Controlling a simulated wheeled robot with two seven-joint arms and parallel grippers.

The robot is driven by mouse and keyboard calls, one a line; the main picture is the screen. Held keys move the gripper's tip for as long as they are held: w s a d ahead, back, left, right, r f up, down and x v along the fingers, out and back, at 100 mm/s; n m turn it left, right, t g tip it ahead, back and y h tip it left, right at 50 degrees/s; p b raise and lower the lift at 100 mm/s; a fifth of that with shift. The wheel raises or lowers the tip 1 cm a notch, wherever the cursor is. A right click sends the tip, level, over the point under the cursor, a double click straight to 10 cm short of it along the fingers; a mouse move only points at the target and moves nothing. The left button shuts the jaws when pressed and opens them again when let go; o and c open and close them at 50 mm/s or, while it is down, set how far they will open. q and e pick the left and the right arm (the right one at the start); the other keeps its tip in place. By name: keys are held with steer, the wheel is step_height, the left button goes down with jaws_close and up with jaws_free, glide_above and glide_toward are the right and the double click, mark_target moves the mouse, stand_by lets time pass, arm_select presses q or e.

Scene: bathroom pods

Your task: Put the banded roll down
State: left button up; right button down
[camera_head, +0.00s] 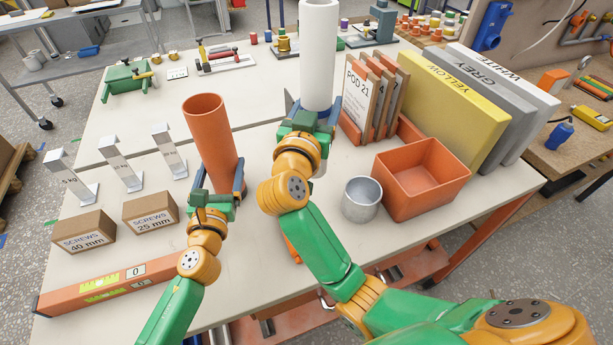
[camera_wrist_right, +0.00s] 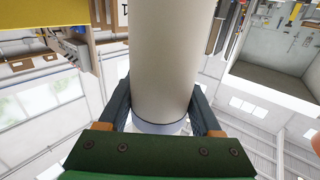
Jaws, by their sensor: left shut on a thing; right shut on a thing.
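A tall white roll (camera_head: 318,55) stands upright in my right gripper (camera_head: 313,108) over the back middle of the table (camera_head: 262,150). In the right wrist view the roll (camera_wrist_right: 170,60) is between the two fingers (camera_wrist_right: 160,112), with a thin bluish band near its lower end. In the head view my gripper hides its lower part, so I cannot tell whether it touches the table. My left gripper (camera_head: 220,182) is shut on a plain orange tube (camera_head: 209,130), slightly tilted and open at the top. Its lower end is partly hidden.
An orange bin (camera_head: 420,190), a metal cup (camera_head: 361,201), a PODS 21 rack (camera_head: 358,95) and yellow, grey and white binders (camera_head: 440,105) stand at right. Screw boxes (camera_head: 150,211), weights (camera_head: 120,163) and a spirit level (camera_head: 110,285) lie at left. Some bare tabletop lies between my grippers.

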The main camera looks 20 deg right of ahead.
step_height(320, 180, down, 8)
steer(key=w, duration=0.1)
steer(key=shift+w+d, duration=0.15)
steer(key=shift+w, duration=0.1)
steer(key=shift+c, duration=0.3)
jaws_free()
